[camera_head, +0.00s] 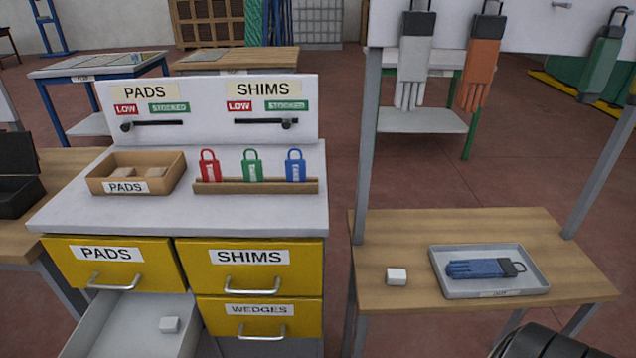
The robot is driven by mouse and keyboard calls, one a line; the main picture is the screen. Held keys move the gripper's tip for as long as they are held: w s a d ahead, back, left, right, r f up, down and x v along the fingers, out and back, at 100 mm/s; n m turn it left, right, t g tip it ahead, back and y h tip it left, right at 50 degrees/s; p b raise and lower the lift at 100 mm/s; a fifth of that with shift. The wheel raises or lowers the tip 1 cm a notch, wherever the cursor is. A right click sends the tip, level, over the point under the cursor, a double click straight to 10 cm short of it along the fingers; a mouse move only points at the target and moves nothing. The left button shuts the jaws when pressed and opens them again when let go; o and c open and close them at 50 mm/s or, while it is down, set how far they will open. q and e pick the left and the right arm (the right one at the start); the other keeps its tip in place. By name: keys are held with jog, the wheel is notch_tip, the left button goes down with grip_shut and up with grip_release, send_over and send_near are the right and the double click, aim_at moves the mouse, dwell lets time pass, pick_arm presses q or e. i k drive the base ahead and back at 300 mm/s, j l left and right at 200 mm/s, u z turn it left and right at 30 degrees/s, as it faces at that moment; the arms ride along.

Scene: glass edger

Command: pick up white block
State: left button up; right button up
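One white block (397,277) sits on the wooden bench at the right, left of the grey tray. Neither block is held by anything. A black ribbed part at the bottom right edge looks like part of my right arm; no fingers show there. My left gripper is not in view.
The grey tray (537,286) on the wooden bench (385,235) holds a blue glove (480,268). Grey posts (368,150) rise at the bench edges. The cabinet top (90,215) carries a PADS box (170,184) and a rack (255,187) with three padlocks.

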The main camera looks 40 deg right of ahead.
aim_at(395, 276)
jog(key=z, duration=1.75)
